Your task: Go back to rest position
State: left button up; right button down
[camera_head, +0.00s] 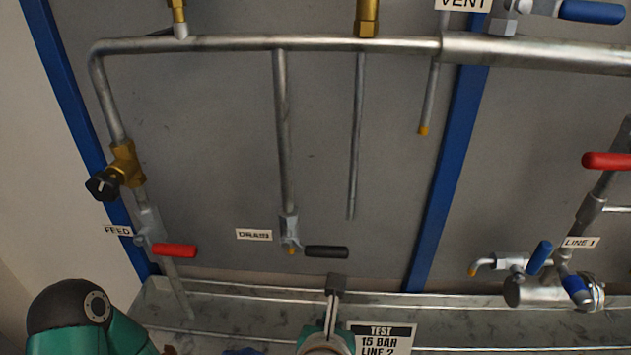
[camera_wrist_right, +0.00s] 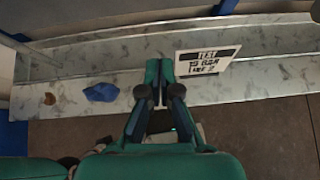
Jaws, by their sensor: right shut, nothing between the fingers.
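My right gripper (camera_wrist_right: 160,72) shows in the right wrist view with its teal fingers together and nothing between them. It is over the pale shelf (camera_wrist_right: 265,82), left of the white sign (camera_wrist_right: 182,68) that reads TEST and LINE 2. In the head view, a teal part of my right arm shows at the bottom edge, left of the same sign (camera_head: 408,330). My left arm shows as a teal and black link at the lower left of the head view. My left gripper is out of view.
Pipes on the grey panel carry a red FEED handle (camera_head: 175,250), a black DRAIN handle (camera_head: 327,252) and LINE 1 valves (camera_head: 540,257). A blue cloth (camera_wrist_right: 102,92) and a small brown item (camera_wrist_right: 50,98) lie on the shelf. The shelf right of the sign looks clear.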

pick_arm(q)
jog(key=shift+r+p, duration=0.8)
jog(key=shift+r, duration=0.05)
pick_arm(e)
jog(key=s+d+f+n+g+y, duration=0.1)
jog(key=s+d+f+n+g, duration=0.2)
jog(key=f+n, duration=0.8)
jog(key=s+d+f+n+g+y, duration=0.2)
jog(key=s+d+f+n+g, duration=0.1)
jog(key=f+n, duration=0.8)
jog(key=s+d+f+n+g+y, duration=0.2)
jog(key=s+f+n, duration=0.3)
jog(key=f+n, duration=0.7)
jog(key=shift+d+n+g, duration=0.8)
jog(key=shift+d, duration=0.1)
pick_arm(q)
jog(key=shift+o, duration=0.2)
pick_arm(e)
jog(key=shift+w, duration=0.1)
